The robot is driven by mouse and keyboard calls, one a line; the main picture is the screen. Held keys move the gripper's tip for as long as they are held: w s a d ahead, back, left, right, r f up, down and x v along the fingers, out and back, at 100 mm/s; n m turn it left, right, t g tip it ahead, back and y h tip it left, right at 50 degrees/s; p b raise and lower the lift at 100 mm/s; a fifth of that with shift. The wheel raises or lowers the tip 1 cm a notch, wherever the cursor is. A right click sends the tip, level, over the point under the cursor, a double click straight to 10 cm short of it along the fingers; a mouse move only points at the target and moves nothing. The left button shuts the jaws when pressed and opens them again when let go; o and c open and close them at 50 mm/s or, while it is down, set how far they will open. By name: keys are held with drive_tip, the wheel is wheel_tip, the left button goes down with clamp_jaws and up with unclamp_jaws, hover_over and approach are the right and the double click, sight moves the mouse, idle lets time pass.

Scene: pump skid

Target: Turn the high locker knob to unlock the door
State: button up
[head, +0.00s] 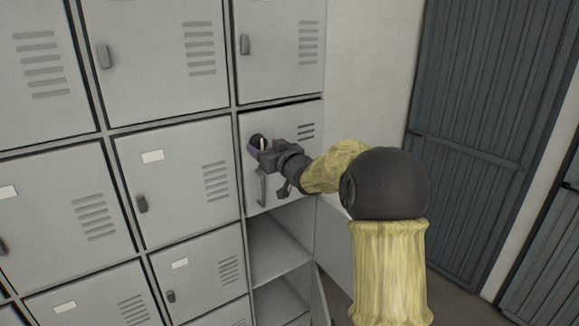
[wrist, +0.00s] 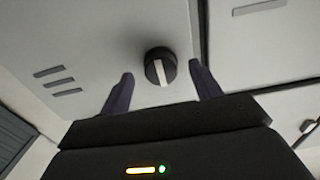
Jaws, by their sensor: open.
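The locker knob (wrist: 160,67) is round and black with a pale bar across its face, in the wrist view. It sits on a grey locker door (wrist: 90,50). In the head view the knob (head: 257,140) shows as a small dark round on the right-column door (head: 282,190), partly hidden by my gripper (head: 258,150). My gripper is open, with one dark finger on each side of the knob. Gaps show between the fingers and the knob in the wrist view. The pale bar stands close to upright there. The door looks closed.
More grey lockers with handles and vents (head: 185,165) fill the left. Open, empty compartments (head: 275,250) lie below this door, with an open door leaf (head: 335,245) beside them. A pale wall and a dark ribbed door (head: 475,120) are to the right.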

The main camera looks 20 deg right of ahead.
drive_tip(key=b+v, duration=0.4)
drive_tip(key=v, duration=1.1)
drive_tip(key=shift+s+b, duration=0.3)
drive_tip(key=shift+b, duration=0.05)
drive_tip(key=shift+d, duration=0.1)
wheel_tip(320, 180, down, 10)
drive_tip(key=s+m+g+h, duration=0.2)
drive_tip(key=m+g+h, duration=0.1)
drive_tip(key=h, duration=0.2)
drive_tip(key=s+a+f+g, duration=0.2)
drive_tip(key=s+f+g, duration=0.3)
drive_tip(key=s+f, duration=0.4)
drive_tip(key=s+a+f+g, duration=0.3)
drive_tip(key=s+f+g, duration=0.3)
drive_tip(key=s+f, duration=0.4)
drive_tip(key=s, duration=0.3)
drive_tip(key=shift+a+g+h, duration=0.2)
drive_tip(key=shift+g+h, duration=0.1)
